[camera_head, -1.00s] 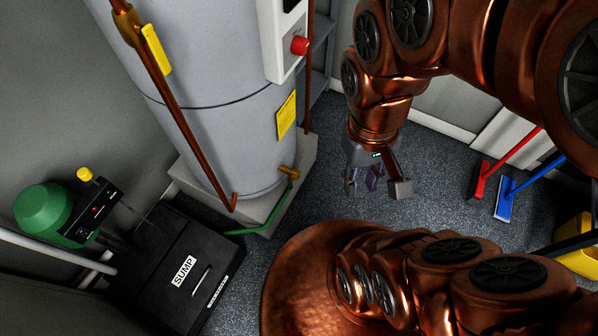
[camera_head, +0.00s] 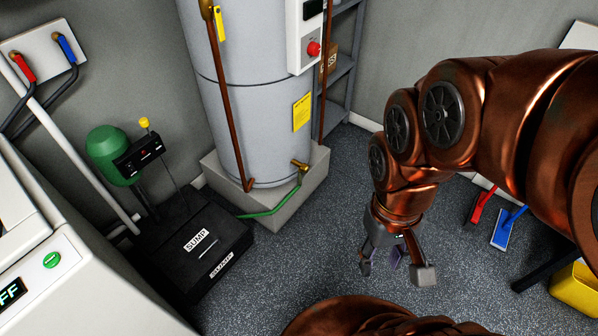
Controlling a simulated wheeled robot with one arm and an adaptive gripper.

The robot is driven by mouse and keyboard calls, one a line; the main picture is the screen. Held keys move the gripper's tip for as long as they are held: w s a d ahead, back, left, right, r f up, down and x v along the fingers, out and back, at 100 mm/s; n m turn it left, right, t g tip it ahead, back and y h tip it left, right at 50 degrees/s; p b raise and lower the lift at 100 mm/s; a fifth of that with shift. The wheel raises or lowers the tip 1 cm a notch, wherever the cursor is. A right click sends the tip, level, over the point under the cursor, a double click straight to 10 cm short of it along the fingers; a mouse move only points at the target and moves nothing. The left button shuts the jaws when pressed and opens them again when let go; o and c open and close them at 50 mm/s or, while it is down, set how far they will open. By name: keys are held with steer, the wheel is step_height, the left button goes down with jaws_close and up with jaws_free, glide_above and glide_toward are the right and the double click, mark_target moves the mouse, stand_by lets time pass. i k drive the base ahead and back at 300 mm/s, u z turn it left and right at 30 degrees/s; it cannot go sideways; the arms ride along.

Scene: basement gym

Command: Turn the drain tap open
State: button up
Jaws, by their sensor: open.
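The drain tap (camera_head: 299,166) is a small brass fitting low on the front right of the grey cylindrical tank (camera_head: 250,110). A green hose (camera_head: 270,211) runs from it down across the plinth towards the sump. My gripper (camera_head: 396,277) hangs to the right of the tap and nearer to me, pointing down.
The tank stands on a concrete plinth (camera_head: 290,205). A black sump box (camera_head: 192,240) with a green pump (camera_head: 107,155) is left. A white machine (camera_head: 80,285) fills the lower left. Red and blue brushes (camera_head: 500,235) and a yellow bucket (camera_head: 578,288) are right. Speckled floor between plinth and gripper is clear.

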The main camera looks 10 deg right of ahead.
mark_target(305, 168)
steer(key=u, duration=0.6)
steer(key=i, duration=1.05)
steer(key=z, duration=0.2)
